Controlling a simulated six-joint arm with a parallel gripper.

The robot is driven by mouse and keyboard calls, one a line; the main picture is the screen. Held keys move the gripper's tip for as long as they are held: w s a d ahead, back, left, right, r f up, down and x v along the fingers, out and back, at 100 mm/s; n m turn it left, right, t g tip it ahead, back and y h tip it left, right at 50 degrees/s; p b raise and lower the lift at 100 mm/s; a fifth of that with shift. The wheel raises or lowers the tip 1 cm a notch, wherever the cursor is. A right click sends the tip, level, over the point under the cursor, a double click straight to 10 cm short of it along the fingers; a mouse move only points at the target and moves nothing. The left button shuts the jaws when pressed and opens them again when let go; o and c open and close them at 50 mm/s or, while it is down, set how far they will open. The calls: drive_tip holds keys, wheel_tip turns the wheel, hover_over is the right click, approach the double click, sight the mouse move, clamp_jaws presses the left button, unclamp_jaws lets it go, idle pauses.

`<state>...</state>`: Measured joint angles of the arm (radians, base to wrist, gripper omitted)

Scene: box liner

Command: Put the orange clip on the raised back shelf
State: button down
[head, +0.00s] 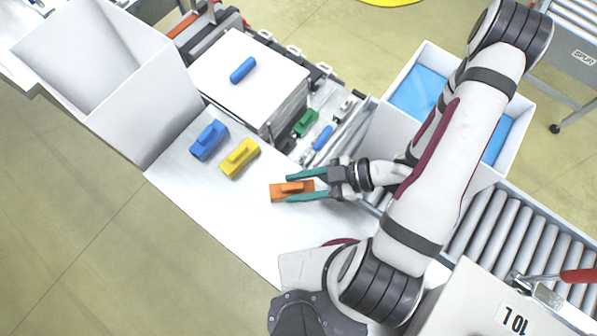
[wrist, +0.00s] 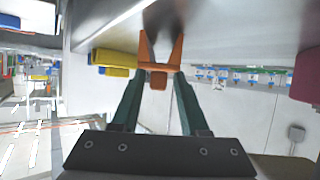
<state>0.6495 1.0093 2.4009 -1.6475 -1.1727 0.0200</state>
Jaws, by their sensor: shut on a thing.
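The orange clip (head: 279,190) is at the right part of the white table, between the teal fingers of my gripper (head: 289,187). My gripper is shut on it. In the wrist view the orange clip (wrist: 159,80) sits between the two fingertips (wrist: 158,78), close to the white surface. I cannot tell whether it touches the table. A raised white platform (head: 268,95), which looks like the shelf, stands behind the table with a blue rod-like piece (head: 243,70) on it.
A blue clip (head: 209,140) and a yellow clip (head: 240,158) lie left of the orange clip. A tall white box (head: 150,110) stands at the left. Green (head: 306,122) and blue small parts (head: 323,138) lie beside the platform. A blue-lined box (head: 420,90) is behind my arm.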

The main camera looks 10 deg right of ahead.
drive_tip(key=shift+f, duration=0.1)
drive_tip(key=shift+c, duration=2)
unclamp_jaws()
drive_tip(key=v, duration=1.2)
